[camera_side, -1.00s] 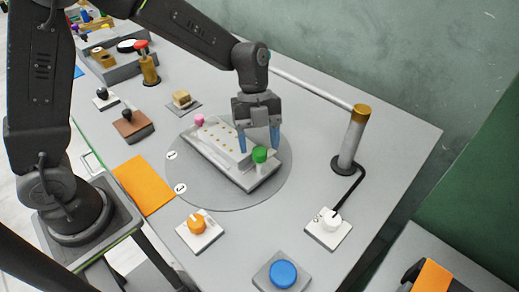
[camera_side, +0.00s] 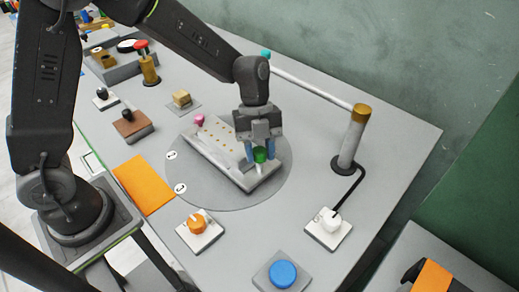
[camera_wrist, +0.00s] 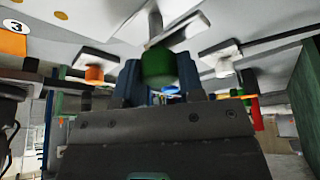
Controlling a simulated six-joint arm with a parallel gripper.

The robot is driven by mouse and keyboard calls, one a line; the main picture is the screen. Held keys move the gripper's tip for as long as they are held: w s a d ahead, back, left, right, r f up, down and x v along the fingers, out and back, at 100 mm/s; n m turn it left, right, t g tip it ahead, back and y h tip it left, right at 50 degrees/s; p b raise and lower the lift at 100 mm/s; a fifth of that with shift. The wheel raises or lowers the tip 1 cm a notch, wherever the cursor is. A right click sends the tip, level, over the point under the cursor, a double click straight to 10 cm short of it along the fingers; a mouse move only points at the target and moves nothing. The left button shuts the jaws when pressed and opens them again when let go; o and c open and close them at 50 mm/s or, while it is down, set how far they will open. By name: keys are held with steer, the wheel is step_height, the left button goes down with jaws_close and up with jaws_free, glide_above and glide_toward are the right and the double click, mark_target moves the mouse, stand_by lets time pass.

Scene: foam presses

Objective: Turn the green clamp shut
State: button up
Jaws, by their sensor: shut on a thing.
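The green clamp (camera_side: 260,155) is a small green knob at the right front end of a pale block (camera_side: 228,155) on a round grey plate (camera_side: 215,198). My gripper (camera_side: 259,158) has come down over it, with a blue finger on each side. In the wrist view the green clamp (camera_wrist: 158,66) stands between the blue fingers of my gripper (camera_wrist: 165,80). The jaws are shut on it. The clamp's lower part is partly hidden in the side view.
A pink knob (camera_side: 199,119) sits at the block's far end. An orange knob (camera_side: 197,223), a blue button (camera_side: 283,274) and a white knob (camera_side: 330,220) stand in front. A post with a brass top (camera_side: 354,132) and a long white bar is to the right.

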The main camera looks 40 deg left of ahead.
steer(key=shift+c, duration=0.6)
steer(key=shift+n, duration=0.3)
steer(key=n+t, duration=0.1)
steer(key=n, duration=0.1)
steer(key=shift+n+h, duration=0.3)
steer(key=shift+n, duration=0.1)
steer(key=n+t, duration=0.2)
steer(key=n, duration=0.3)
steer(key=shift+n, duration=0.3)
steer(key=n+t, duration=0.2)
steer(key=n, duration=0.4)
steer(key=n+t+y, duration=0.1)
steer(key=n, duration=0.1)
steer(key=shift+n+y, duration=0.3)
steer(key=shift+n, duration=0.3)
